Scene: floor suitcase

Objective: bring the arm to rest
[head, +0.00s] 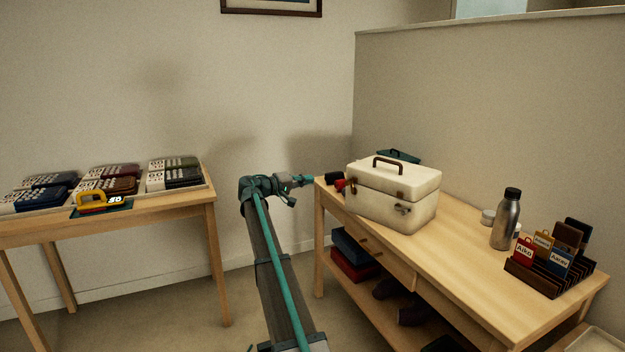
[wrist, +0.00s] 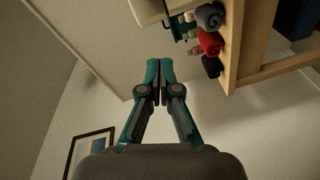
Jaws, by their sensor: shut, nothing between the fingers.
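My gripper (head: 303,181) is at the end of my raised arm, in the gap between the two tables, near the left end of the right table (head: 465,262). In the wrist view my gripper (wrist: 160,68) is shut, with its fingertips together and nothing between them. It points toward the right table's end, apart from the cream case (head: 395,208) in the head view. The wrist view looks tilted, with wall and a picture frame behind the fingers.
Rolled dark and red items (wrist: 208,42) lie at the right table's edge. A steel bottle (head: 506,222) and a card rack (head: 545,276) stand farther right. Floor shows between the tables.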

